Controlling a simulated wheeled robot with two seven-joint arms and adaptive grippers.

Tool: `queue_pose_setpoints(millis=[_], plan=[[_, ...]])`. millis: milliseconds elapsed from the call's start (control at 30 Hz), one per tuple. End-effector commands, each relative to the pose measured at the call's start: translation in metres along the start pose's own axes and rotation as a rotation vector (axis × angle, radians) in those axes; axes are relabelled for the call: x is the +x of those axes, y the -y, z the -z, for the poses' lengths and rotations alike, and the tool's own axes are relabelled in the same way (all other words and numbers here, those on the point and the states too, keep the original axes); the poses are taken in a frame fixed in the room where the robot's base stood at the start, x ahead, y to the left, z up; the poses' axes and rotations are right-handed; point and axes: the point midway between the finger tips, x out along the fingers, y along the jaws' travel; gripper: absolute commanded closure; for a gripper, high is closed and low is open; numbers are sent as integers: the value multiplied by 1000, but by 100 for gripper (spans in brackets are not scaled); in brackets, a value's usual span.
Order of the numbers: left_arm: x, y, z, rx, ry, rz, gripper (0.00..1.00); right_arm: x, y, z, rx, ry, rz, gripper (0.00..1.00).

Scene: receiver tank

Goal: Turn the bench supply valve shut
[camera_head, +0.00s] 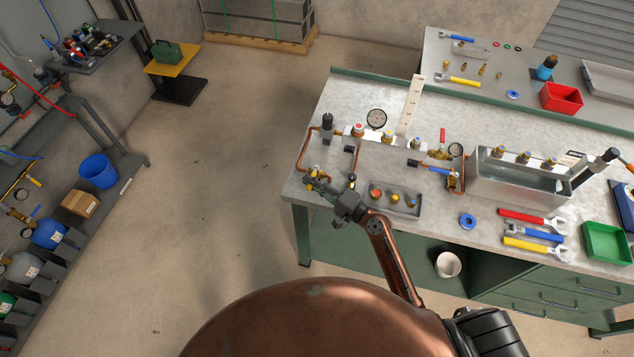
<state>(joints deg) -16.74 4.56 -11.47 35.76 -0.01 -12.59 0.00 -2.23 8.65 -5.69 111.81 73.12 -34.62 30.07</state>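The grey bench (300,190) carries a copper pipe run (305,150) along its left part. A small brass valve (314,171) sits at the pipe's lower end near the bench's left front corner. My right gripper (313,183) is right at this valve, its fingers pointing left. The fingers overlap the valve's lower part, and I cannot tell if they touch it or how far apart they are. A red-lever valve (442,141) and a blue-handled fitting (437,169) stand further right. I cannot tell which is the supply valve. My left gripper is not in view.
A grey tray (392,207) with coloured fittings lies right of my gripper. A metal water bath (520,185), blue tape (467,221), wrenches (530,233) and a green bin (606,242) lie further right. The floor left of the bench is clear.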

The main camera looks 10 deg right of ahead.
Motion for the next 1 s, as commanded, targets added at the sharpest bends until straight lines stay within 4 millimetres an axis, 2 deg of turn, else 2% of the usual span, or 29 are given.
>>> queue_pose_setpoints(millis=[133, 200, 433, 733, 867, 1000], plan=[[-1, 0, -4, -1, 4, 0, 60, 0, -1, 0, 1, 1, -4, 100], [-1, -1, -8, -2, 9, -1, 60, -1, -1, 0, 1, 0, -4, 92], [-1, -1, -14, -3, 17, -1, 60, -1, -1, 0, 1, -2, -3, 77], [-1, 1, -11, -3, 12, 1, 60, -3, -1, 1, 0, -3, -3, 77], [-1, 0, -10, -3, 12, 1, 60, -17, -1, 1, -1, -3, -4, 77], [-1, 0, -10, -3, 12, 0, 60, -44, -2, 1, 0, -3, -7, 77]])
